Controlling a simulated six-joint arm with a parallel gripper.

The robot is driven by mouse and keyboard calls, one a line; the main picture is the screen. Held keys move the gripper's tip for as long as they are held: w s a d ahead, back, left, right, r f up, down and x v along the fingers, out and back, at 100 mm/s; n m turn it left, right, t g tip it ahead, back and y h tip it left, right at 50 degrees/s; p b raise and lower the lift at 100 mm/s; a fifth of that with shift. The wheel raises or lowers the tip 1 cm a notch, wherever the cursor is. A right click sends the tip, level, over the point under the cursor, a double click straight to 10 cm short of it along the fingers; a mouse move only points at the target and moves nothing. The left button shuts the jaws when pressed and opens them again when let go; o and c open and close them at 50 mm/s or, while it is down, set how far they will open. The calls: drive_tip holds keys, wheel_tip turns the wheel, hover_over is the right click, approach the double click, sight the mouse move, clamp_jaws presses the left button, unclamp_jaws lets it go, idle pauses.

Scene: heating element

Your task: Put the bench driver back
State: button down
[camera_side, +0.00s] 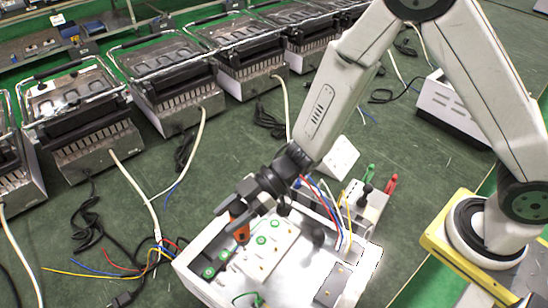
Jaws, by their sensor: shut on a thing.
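My gripper (240,212) is shut on an orange-handled tool (242,234), which I take to be the bench driver. It hangs below the fingers over the left part of an open white box (198,278). Its lower end is hard to make out, so I cannot tell whether its tip touches anything. A small pale rack (372,212) stands behind the box to the right. Green (370,172), black (367,190) and red (391,184) handled tools stand upright in it.
White blocks with green round marks and a grey plate (332,284) lie inside the box. Red, blue and yellow wires rise at its back right. Grill-like appliances (165,72) line the back, with loose cables on the green floor. A white unit (450,108) stands at the right.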

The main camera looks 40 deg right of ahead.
drive_tip(key=shift+r, duration=0.5)
drive_tip(key=shift+r, duration=0.15)
